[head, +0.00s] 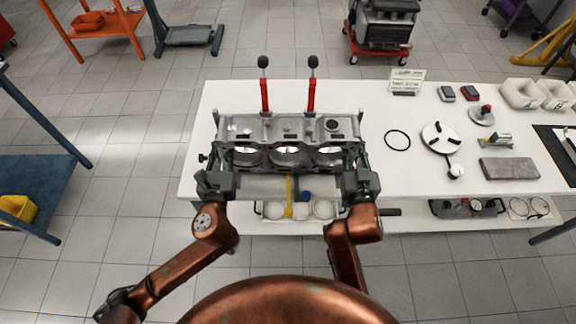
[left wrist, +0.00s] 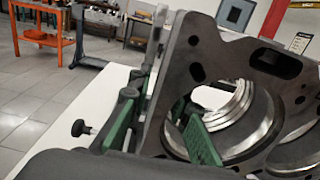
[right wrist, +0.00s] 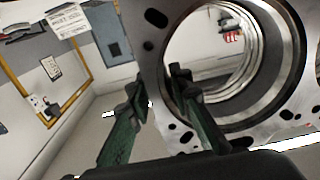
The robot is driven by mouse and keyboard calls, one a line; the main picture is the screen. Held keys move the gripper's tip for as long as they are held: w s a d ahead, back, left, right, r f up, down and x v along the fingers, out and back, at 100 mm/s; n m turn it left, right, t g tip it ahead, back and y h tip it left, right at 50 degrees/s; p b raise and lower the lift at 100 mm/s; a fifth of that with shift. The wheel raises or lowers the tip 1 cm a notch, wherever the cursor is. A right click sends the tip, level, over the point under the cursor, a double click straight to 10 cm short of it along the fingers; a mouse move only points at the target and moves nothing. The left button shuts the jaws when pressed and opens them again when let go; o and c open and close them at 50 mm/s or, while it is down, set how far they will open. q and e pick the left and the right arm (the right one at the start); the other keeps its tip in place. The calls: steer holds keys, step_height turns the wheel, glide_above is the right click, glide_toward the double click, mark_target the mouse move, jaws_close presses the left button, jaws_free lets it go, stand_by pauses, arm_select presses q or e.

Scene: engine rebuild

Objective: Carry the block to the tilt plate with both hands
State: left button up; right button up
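The engine block (head: 289,158) is grey, with three large bores in a row. It is in front of me at the near side of the white table. My left gripper (head: 216,183) is at its left end and my right gripper (head: 359,183) at its right end. In the left wrist view, the green fingers (left wrist: 165,125) straddle the block's end wall, one outside and one in the bore. In the right wrist view, the fingers (right wrist: 160,110) straddle the other end wall likewise. Two red levers with black knobs (head: 265,92) rise behind the block. I cannot make out the tilt plate clearly.
On the white table (head: 385,185), right of the block, lie a black ring (head: 397,140), a round white fixture (head: 440,138), a grey slab (head: 509,168) and white bins (head: 522,94). A lower shelf holds parts. A blue bench (head: 40,175) stands at left.

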arm_select(q)
steer(key=shift+o, duration=1.1)
steer(key=shift+r, duration=0.2)
arm_select(e)
steer(key=shift+o, duration=1.1)
steer(key=shift+s+r, duration=0.1)
steer(key=shift+r, duration=0.1)
arm_select(q)
steer(key=shift+d, duration=0.1)
steer(key=shift+o, duration=0.4)
arm_select(e)
steer(key=shift+a, duration=0.1)
arm_select(q)
steer(key=o, duration=0.8)
steer(key=shift+c, duration=0.2)
steer(key=shift+s+f, duration=0.1)
steer(key=s, duration=1.1)
steer(key=shift+s, duration=0.4)
